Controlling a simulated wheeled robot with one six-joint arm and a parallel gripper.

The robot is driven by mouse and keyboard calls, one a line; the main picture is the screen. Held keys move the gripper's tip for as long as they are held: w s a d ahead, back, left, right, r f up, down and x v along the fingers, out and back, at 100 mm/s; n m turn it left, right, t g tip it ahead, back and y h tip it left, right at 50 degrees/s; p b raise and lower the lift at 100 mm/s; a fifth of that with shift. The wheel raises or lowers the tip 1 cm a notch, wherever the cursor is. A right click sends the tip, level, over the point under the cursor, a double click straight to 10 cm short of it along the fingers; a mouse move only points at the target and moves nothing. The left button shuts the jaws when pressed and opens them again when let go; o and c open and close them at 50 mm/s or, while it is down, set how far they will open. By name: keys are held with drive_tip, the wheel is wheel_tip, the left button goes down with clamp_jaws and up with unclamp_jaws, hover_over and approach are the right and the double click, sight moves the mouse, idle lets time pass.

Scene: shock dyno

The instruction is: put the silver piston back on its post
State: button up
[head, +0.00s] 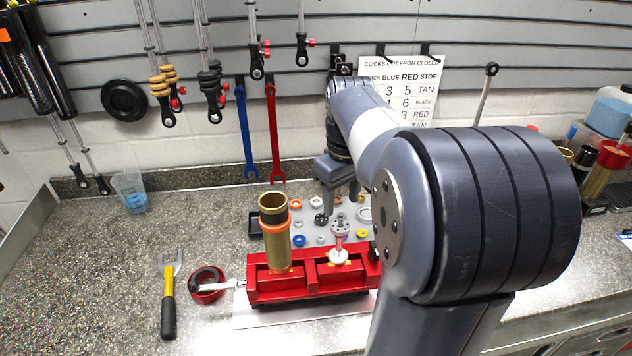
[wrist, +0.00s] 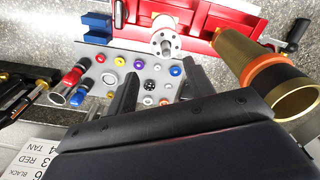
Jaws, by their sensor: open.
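A silver disc with holes, which looks like the silver piston (head: 340,222), sits at the top of a shaft standing upright in the red vise (head: 312,284). The disc also shows in the wrist view (wrist: 164,25), beyond the fingertips. My gripper (head: 341,206) is open over the grey parts tray (head: 275,252), behind the vise; its two dark fingers (wrist: 162,70) have nothing held between them. Below the fingers are small rings and a black holed piston (wrist: 150,86). I cannot tell which tray post is bare; my arm hides the tray's right part.
A tall gold cylinder with an orange ring (head: 274,232) stands in the vise, left of the shaft. A yellow-handled tool (head: 168,295) and a red round cup (head: 206,284) lie on the left. The far-left counter is mostly clear.

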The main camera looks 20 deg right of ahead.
sight(341, 220)
drive_tip(key=shift+s+a+r, duration=0.4)
drive_tip(key=shift+s+r, duration=0.25)
drive_tip(key=shift+s, duration=0.05)
drive_tip(key=shift+s+a, duration=0.1)
drive_tip(key=shift+s, duration=0.05)
wheel_tip(341, 220, down, 6)
drive_tip(key=b, duration=0.5)
drive_tip(key=shift+c, duration=0.5)
drive_tip(key=c, duration=0.6)
drive_tip(key=shift+r+p, duration=2.35)
drive_tip(key=shift+r, duration=0.15)
